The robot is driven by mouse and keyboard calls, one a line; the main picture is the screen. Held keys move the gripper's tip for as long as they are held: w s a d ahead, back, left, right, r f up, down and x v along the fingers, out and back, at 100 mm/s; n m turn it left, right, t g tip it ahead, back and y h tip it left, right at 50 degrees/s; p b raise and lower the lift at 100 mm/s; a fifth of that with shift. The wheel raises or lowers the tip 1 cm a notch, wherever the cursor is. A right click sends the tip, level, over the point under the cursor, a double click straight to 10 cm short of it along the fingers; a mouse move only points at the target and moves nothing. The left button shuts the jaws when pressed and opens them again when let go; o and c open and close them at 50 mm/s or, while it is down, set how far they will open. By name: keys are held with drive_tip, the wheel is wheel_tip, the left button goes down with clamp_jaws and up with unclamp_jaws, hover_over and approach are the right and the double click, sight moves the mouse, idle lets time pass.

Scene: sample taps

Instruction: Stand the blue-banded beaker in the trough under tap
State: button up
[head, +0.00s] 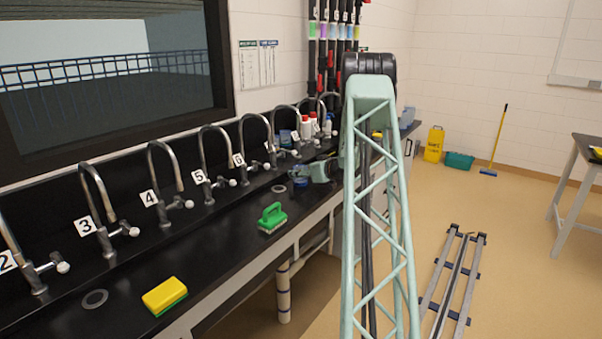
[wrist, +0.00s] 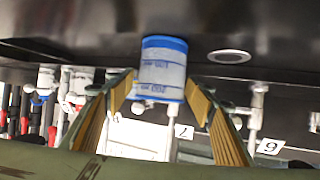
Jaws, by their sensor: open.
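The blue-banded beaker (wrist: 163,68) is whitish and clear with blue markings and a blue rim. In the wrist view it appears between the yellow-lined fingertips of my gripper (wrist: 161,92). The fingers are open, one to each side; I cannot tell whether either touches it. In the head view the beaker (head: 301,182) is a small blue shape beside my gripper (head: 311,175), low over the black trough (head: 225,227). Taps stand along the trough's back, among them the tap labelled 5 (head: 208,165). In the wrist view, labels 7 (wrist: 184,131) and 6 (wrist: 269,146) show.
Drains show near the sponge (head: 95,299) and beside the beaker (wrist: 230,56). Several bottles (head: 308,127) stand at the far end. Black surface between brush and sponge is clear.

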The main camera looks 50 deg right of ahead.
drive_tip(key=shift+r, duration=0.1)
drive_tip(key=shift+s+r, duration=0.1)
drive_tip(key=shift+s+a+r, duration=0.15)
drive_tip(key=shift+s+r, duration=0.1)
drive_tip(key=shift+s, duration=0.3)
drive_tip(key=p+v, duration=0.2)
drive_tip(key=v, duration=0.8)
drive_tip(key=shift+s+a+r, duration=0.1)
drive_tip(key=shift+s+a, duration=0.05)
drive_tip(key=shift+s, duration=0.05)
